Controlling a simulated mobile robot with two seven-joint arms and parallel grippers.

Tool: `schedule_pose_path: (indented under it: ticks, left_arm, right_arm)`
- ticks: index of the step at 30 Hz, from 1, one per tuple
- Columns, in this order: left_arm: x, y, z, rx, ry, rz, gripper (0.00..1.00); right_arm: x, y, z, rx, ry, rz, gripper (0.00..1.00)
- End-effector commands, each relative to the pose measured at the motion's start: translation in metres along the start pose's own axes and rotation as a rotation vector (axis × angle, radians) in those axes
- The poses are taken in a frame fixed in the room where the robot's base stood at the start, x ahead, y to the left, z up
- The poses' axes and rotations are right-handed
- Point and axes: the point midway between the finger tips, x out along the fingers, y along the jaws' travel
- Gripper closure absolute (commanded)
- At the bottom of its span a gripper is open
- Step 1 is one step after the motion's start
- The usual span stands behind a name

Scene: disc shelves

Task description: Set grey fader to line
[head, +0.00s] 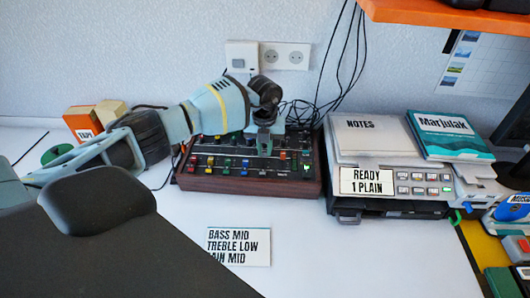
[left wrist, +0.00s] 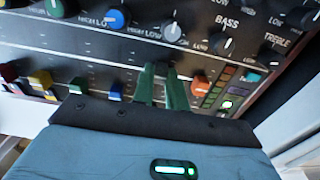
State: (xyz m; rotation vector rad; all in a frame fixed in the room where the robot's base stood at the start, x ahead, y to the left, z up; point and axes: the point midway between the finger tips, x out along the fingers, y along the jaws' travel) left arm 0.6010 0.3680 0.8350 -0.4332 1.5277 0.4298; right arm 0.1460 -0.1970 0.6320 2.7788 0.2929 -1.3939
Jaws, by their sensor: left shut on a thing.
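The mixer (head: 245,186), dark with a wooden front edge, sits against the wall in the head view. Its panel (left wrist: 85,48) fills the top of the left wrist view, with several knobs and coloured fader caps. My left gripper (head: 264,148) reaches down onto the panel right of its middle. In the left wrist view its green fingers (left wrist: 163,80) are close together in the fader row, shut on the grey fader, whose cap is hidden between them. I cannot make out the line beside it. A blue fader cap (left wrist: 115,92) is just left of the fingers. My right gripper is not in view.
A printed card (head: 238,247) lies on the white table in front of the mixer. A device with notes (head: 360,140) on top stands to the right. Black cables (head: 335,75) hang behind.

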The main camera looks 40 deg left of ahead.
Motion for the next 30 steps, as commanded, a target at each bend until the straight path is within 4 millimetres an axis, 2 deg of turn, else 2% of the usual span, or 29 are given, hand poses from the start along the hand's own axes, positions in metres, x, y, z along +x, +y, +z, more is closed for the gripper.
schedule_pose_path:
  ticks: [5, 6, 10, 20, 23, 30]
  left_arm:
    - [0.002, 0.000, -0.002, 0.001, 0.003, 0.002, 1.00]
    - [0.002, 0.000, -0.001, 0.001, 0.002, 0.002, 0.80]
    - [0.002, 0.000, -0.001, 0.001, 0.002, 0.002, 0.64]
    - [-0.001, 0.000, -0.001, 0.001, 0.002, 0.001, 0.64]
    - [-0.011, 0.000, -0.001, 0.000, 0.000, 0.000, 0.64]
    - [-0.050, 0.000, 0.000, 0.002, -0.001, -0.001, 0.64]
  right_arm:
    - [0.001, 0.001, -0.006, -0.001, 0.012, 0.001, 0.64]
    - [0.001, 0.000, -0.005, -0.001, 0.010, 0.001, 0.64]
    - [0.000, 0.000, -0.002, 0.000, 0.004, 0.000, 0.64]
    - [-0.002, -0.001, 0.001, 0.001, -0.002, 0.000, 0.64]
    - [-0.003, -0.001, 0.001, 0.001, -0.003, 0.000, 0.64]
    - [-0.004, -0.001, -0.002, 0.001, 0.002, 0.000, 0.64]
